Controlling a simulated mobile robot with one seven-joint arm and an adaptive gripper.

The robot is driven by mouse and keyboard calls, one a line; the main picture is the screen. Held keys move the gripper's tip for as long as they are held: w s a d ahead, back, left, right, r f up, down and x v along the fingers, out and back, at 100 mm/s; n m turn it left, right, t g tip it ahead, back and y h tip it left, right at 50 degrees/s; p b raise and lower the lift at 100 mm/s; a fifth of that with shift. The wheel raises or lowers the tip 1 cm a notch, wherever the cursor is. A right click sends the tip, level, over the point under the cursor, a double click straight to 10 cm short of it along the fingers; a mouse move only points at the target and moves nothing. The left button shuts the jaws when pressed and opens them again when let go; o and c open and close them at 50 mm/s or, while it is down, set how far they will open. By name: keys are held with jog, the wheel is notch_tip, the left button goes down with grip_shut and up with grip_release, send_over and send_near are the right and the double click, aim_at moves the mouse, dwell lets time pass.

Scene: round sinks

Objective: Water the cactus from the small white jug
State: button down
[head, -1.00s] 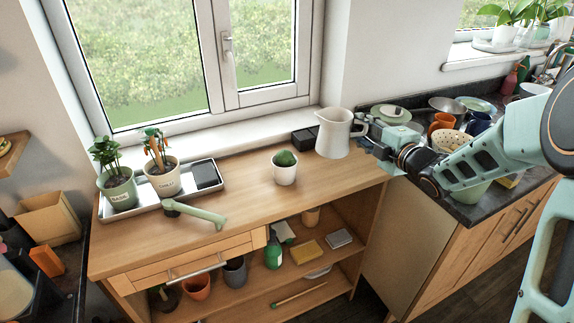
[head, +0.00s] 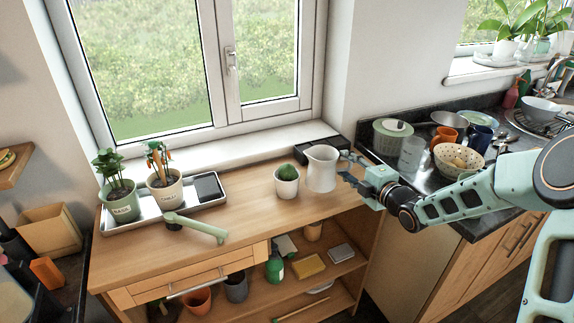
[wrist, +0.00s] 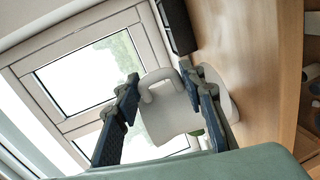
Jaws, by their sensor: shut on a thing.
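The small white jug (head: 321,170) is on the right part of the wooden worktop in the head view, just right of the cactus. It looks near upright, its spout on the cactus side. I cannot tell whether its base touches the wood. My gripper (head: 346,167) comes from the right and is shut on the jug. In the wrist view the jug (wrist: 172,115) and its handle show between my two fingers; the exact contact is hidden. The round green cactus (head: 287,172) stands in a white pot (head: 288,187), very near the jug; its soil is not visible.
A dark box (head: 316,143) lies behind the jug by the sill. A metal tray (head: 138,225) with two potted plants stands at left, a green-handled tool (head: 196,227) before it. The front middle of the worktop is clear. Dishes and a patterned colander (head: 460,158) crowd the right counter.

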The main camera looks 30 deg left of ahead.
jog(key=shift+w+a+f, duration=0.25)
jog(key=shift+f, duration=0.25)
jog(key=shift+w+a+f, duration=0.2)
jog(key=shift+a+f, duration=0.05)
jog(key=shift+f, duration=0.25)
jog(key=shift+w+a, duration=0.1)
jog(key=shift+w, duration=0.75)
jog(key=w+d+r, duration=0.5)
jog(key=s+a+r+n+g+y, duration=0.1)
jog(key=s+a+n+g, duration=0.1)
jog(key=s+a, duration=0.2)
jog(key=shift+s+a+y, duration=0.2)
jog(key=shift+a+y, duration=0.2)
jog(key=shift+a, duration=0.45)
jog(key=shift+r, duration=0.2)
jog(key=shift+s+a+r+n+h, duration=0.35)
jog(key=shift+a+r+n, duration=0.1)
jog(key=shift+r+n, duration=0.15)
jog(key=shift+s+a+r+n+h, duration=0.25)
jog(key=shift+a+r+n, duration=0.2)
jog(key=shift+r, duration=0.25)
jog(key=shift+s+a+r+n+h, duration=0.25)
jog(key=shift+a+r+n+h, duration=0.15)
jog(key=shift+r+n, duration=0.2)
jog(key=s+a+r+n+h, duration=0.2)
jog(key=a+r+n+h, duration=0.1)
jog(key=a+r, duration=0.1)
jog(key=shift+s+a+t, duration=0.2)
jog(key=shift+s+t, duration=0.2)
